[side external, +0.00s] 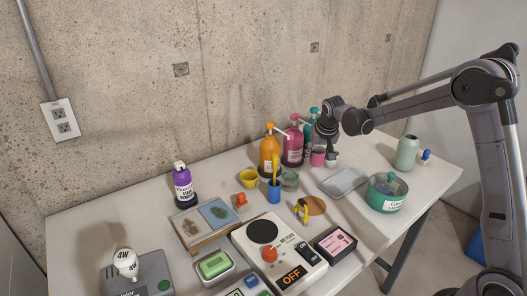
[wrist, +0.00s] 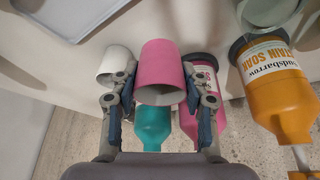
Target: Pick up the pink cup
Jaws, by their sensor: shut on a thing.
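The pink cup (wrist: 162,70) is between the two fingers of my gripper (wrist: 160,88) in the wrist view. Its open mouth faces the camera, and the fingers press on its sides. In the side view the pink cup (side external: 317,158) shows just below my gripper (side external: 324,146), near the back of the table. My gripper partly hides the cup's top there. I cannot tell whether the cup's base touches the table.
A small white cup (wrist: 114,62) stands close beside one finger. Pump bottles in pink (side external: 292,147), orange (side external: 268,155) and teal stand close by. A grey tray (side external: 344,182) lies in front of the cup. The concrete wall is close behind.

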